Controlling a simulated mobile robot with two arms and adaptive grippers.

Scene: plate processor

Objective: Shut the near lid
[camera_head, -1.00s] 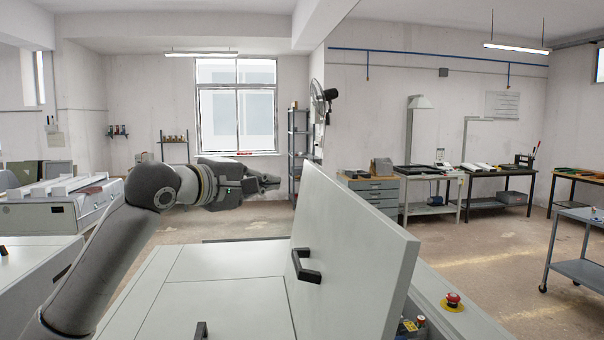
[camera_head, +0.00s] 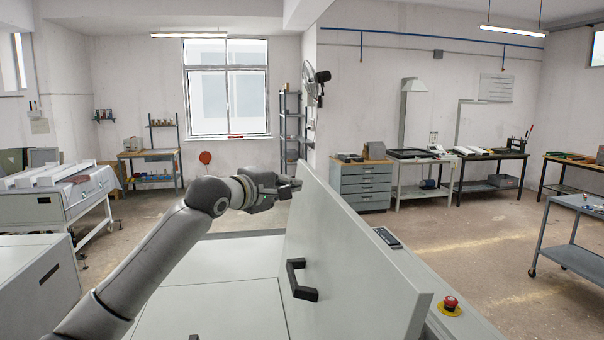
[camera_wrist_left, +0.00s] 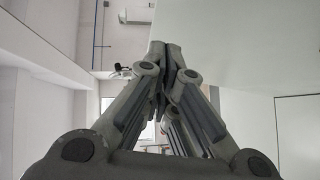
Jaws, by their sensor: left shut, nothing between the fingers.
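The near lid (camera_head: 352,255) is a pale grey panel with a black handle (camera_head: 299,280). It stands raised, well open, on the grey machine (camera_head: 215,310). My left gripper (camera_head: 296,185) is shut and empty at the lid's far upper left edge. I cannot tell whether the fingertips touch the lid. In the left wrist view the closed fingers (camera_wrist_left: 170,55) point ahead, with the pale lid panel (camera_wrist_left: 245,45) just to their right. My right gripper is not in view.
A red emergency button (camera_head: 450,303) on a yellow base and a small control panel (camera_head: 387,238) sit on the machine's right side. Another white machine (camera_head: 60,200) stands at the left. Benches and a drawer cabinet (camera_head: 361,186) stand far back, with open floor between.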

